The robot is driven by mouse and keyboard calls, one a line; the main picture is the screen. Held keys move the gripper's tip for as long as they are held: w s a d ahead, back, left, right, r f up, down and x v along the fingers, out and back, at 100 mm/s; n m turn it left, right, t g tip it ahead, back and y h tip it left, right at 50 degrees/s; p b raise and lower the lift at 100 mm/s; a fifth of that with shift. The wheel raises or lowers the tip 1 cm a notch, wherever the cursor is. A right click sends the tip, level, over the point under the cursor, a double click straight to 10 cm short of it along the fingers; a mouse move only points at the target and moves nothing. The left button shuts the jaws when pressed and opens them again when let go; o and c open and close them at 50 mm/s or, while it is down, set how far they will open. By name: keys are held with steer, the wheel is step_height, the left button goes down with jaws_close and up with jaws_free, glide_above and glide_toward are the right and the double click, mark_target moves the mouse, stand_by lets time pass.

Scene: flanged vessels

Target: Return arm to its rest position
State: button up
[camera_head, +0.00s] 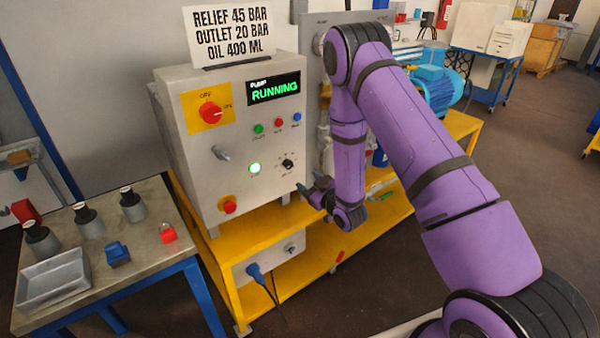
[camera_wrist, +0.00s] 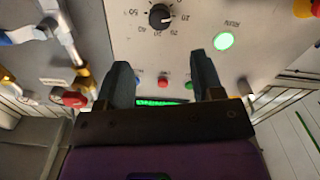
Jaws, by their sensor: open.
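My purple arm reaches from the lower right toward the grey control box (camera_head: 185,110). My gripper (camera_head: 312,190) is beside the box's lower right edge in the head view, small and partly turned away. In the wrist view my gripper (camera_wrist: 165,85) has its two dark fingers apart with nothing between them. They point toward the panel face, where a black dial (camera_wrist: 160,17), a lit green button (camera_wrist: 223,41) and a red button (camera_wrist: 163,82) show. The panel display (camera_head: 274,88) reads "PUMP RUNNING" in green.
A side table (camera_head: 140,265) at left holds a grey tray (camera_head: 52,282), several dark-topped bottles and small blue and red items. A yellow frame (camera_head: 255,240) carries the box. Pipes and valves (camera_wrist: 70,60) lie close beside my gripper. Open floor (camera_head: 540,150) is at right.

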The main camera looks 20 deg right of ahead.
step_height(320, 180, up, 15)
steer(key=w+d+m+g+h, duration=0.2)
steer(key=h, duration=0.1)
steer(key=s+d+r+m+g+h, duration=0.25)
steer(key=s+r, duration=0.45)
steer(key=r, duration=0.5)
steer(key=s+r+g, duration=0.2)
steer(key=s+r, duration=0.1)
steer(key=s, duration=0.8)
steer(key=s+r+m+g, duration=0.1)
steer(key=s+r+g, duration=0.2)
steer(key=s, duration=0.8)
steer(key=s+r+m+g, duration=0.1)
steer(key=s+r, duration=0.3)
steer(key=s, duration=0.7)
steer(key=shift+s+a+r+g, duration=0.3)
steer(key=shift+s+a+g, duration=0.1)
steer(key=shift+g, duration=0.35)
steer(key=shift+m, duration=0.25)
